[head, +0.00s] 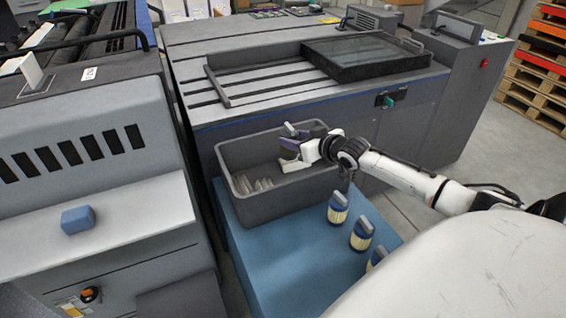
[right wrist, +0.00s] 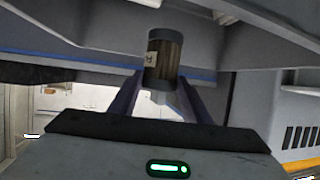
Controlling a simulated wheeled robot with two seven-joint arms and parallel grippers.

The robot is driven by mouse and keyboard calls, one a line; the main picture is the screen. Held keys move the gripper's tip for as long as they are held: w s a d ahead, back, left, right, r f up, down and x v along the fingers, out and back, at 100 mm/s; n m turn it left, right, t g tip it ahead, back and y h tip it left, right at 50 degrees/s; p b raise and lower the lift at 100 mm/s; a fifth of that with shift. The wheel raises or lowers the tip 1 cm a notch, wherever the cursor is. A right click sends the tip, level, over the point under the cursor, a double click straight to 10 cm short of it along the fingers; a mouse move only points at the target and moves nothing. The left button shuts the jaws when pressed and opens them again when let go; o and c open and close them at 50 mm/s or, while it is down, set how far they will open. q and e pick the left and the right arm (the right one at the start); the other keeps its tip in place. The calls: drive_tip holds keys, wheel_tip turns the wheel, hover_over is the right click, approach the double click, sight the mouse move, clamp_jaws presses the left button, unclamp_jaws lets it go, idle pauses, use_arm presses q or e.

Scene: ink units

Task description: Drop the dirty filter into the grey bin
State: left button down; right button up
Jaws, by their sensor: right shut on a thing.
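The dirty filter (right wrist: 163,62) is a dark brown pleated cylinder with grey ends and a small pale label, seen in the right wrist view. My right gripper (head: 290,138) is shut on it, with a finger on each side in the right wrist view. In the head view the gripper is over the grey bin (head: 290,207), near its back wall, and the filter is hard to make out there. The bin is an open rectangular tub. My left gripper is not in view.
Several pale pieces (head: 255,185) lie in the bin's left part. Cream filters with blue-grey caps (head: 338,207) stand on the blue table (head: 290,275) in front. A dark-framed tray (head: 365,57) rests on the machine behind. A blue block (head: 78,219) lies on the left machine's ledge.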

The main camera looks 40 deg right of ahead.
drive_tip(key=shift+f+b, duration=0.45)
drive_tip(key=shift+f, duration=0.35)
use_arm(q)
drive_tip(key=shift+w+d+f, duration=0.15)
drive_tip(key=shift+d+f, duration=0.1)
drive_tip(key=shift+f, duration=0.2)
use_arm(e)
drive_tip(key=shift+r, duration=0.1)
drive_tip(key=o, duration=1.2)
drive_tip(key=shift+s, duration=0.1)
use_arm(q)
drive_tip(key=p, duration=0.1)
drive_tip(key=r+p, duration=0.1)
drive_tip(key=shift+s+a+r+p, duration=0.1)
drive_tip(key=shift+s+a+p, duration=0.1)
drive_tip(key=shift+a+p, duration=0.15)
use_arm(e)
drive_tip(key=v, duration=1)
